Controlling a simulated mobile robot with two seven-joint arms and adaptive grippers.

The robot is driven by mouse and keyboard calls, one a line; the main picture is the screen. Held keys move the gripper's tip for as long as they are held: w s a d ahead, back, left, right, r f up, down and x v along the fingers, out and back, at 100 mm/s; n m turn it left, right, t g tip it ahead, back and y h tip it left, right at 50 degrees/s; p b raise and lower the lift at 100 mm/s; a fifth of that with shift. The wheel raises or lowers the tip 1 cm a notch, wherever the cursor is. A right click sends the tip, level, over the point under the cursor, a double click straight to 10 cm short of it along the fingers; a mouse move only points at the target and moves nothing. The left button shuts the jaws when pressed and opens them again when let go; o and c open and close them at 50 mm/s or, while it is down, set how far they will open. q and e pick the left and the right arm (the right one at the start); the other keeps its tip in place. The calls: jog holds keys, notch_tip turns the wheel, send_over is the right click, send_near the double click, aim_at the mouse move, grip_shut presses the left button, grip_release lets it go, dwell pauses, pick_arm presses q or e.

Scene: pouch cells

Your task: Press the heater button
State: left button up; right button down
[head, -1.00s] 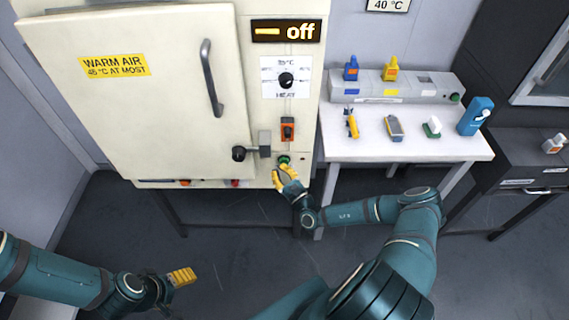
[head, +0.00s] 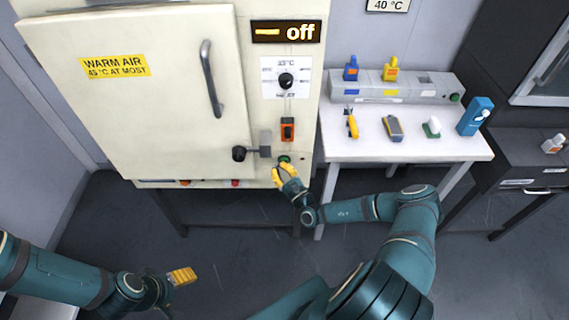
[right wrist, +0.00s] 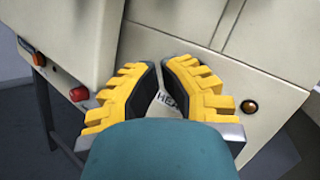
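The heater cabinet (head: 150,168) is cream, and its display (head: 286,31) reads "off". A green button (head: 284,158) sits low on its right panel, below an orange-framed switch (head: 287,129). My right gripper (head: 284,168) is just below and in front of the green button; I cannot tell if it touches. In the right wrist view its yellow fingers (right wrist: 160,72) stand slightly apart, with part of a "HEA..." label (right wrist: 170,103) between them. The button is hidden there. My left gripper (head: 184,276) is low at the left, away from the cabinet; its finger gap does not show.
The cabinet door (head: 150,100) is shut, with a handle (head: 212,78) and a dark latch (head: 240,153). A dial (head: 286,81) is above the switch. A white table (head: 400,150) with small tools stands right. The floor (head: 230,240) below is clear.

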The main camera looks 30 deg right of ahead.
jog(key=shift+w+d, duration=0.1)
dwell(0.3)
jog(key=shift+s+a+p, duration=0.3)
jog(key=shift+s+p, duration=0.2)
jog(key=shift+p, duration=0.05)
jog(key=s+a+p, duration=0.3)
jog(key=s, duration=0.2)
dwell(0.6)
